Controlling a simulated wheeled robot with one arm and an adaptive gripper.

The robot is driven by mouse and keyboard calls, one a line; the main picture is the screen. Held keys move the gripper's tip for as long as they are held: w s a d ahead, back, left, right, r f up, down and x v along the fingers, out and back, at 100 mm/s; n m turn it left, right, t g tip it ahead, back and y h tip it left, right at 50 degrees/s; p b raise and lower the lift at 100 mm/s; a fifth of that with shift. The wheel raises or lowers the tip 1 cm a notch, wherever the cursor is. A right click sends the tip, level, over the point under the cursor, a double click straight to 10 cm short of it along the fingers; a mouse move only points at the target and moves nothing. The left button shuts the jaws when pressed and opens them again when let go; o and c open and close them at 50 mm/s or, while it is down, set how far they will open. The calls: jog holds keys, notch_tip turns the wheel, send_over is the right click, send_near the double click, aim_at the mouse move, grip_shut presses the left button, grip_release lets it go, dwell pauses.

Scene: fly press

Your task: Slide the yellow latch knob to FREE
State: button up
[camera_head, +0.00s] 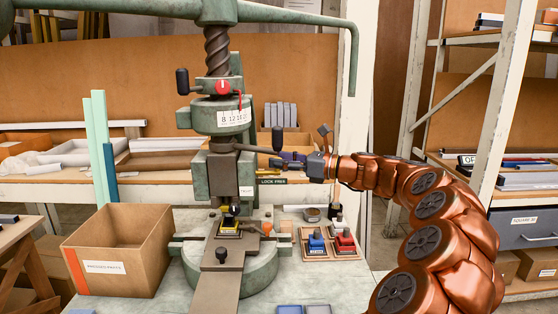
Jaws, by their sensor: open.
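A green fly press (222,168) stands in the middle of the bench. A small LOCK FREE label (272,181) shows to the right of the press, just below my gripper. I cannot clearly make out a yellow latch knob by the label; it may be hidden or too small. A yellow-edged block (229,225) sits under the ram, and I cannot tell that it is the knob. My gripper (283,162) reaches in from the right, close to the press, above the label. It is open, and I see nothing held in it.
A cardboard box (120,252) stands at left. A shelf with trays runs behind.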

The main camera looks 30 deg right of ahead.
jog(key=v, duration=1.1)
dwell(0.3)
